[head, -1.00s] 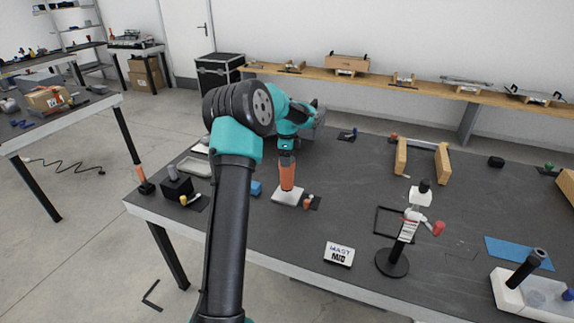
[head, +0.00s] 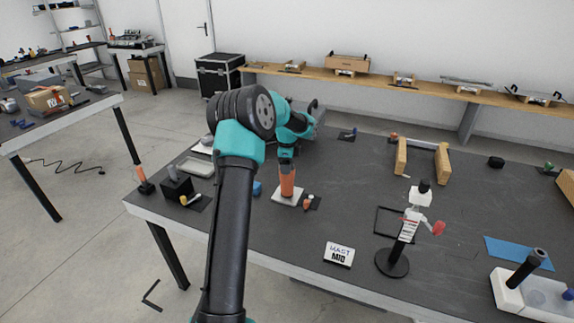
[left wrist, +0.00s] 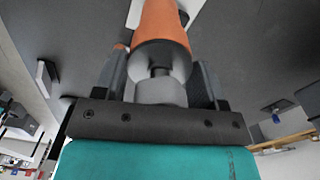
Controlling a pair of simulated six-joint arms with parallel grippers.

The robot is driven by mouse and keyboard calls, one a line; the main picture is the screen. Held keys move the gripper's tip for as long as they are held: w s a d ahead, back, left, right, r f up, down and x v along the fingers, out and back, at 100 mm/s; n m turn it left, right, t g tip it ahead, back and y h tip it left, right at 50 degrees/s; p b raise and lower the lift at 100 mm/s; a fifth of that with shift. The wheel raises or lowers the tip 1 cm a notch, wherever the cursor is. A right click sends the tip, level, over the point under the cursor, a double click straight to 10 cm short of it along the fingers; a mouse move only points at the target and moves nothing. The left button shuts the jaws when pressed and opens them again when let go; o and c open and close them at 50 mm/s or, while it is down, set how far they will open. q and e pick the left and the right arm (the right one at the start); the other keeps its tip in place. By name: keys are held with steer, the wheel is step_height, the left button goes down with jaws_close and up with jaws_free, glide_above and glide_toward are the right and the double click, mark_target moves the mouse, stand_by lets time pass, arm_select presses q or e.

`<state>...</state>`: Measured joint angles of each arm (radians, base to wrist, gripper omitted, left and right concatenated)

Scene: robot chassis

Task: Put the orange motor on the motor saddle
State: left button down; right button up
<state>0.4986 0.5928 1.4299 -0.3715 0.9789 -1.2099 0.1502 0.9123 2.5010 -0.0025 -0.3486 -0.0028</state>
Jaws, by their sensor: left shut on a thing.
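The orange motor (head: 287,180) is an upright orange cylinder with a grey end, directly above a white plate (head: 277,199) at the left-centre of the dark table. My left gripper (head: 287,155) is above it, pointing down and shut on its upper end. In the left wrist view, the motor (left wrist: 162,22) runs away from between the two fingers (left wrist: 160,88), its grey end close to the palm. The plate may be the motor saddle, but I cannot tell for sure. I cannot tell whether the motor's lower end touches it. My right gripper is not in view.
A small orange-red part (head: 307,204) lies just right of the plate, and a blue block (head: 257,188) lies left of it. A white labelled block (head: 339,254) is near the front edge. A small figure on a black stand (head: 392,262) stands farther right.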

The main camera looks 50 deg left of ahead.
arm_select(q)
steer(key=shift+c, duration=0.9)
jaws_free()
steer(key=shift+f, duration=0.1)
step_height(320, 180, up, 12)
steer(key=shift+r, duration=0.15)
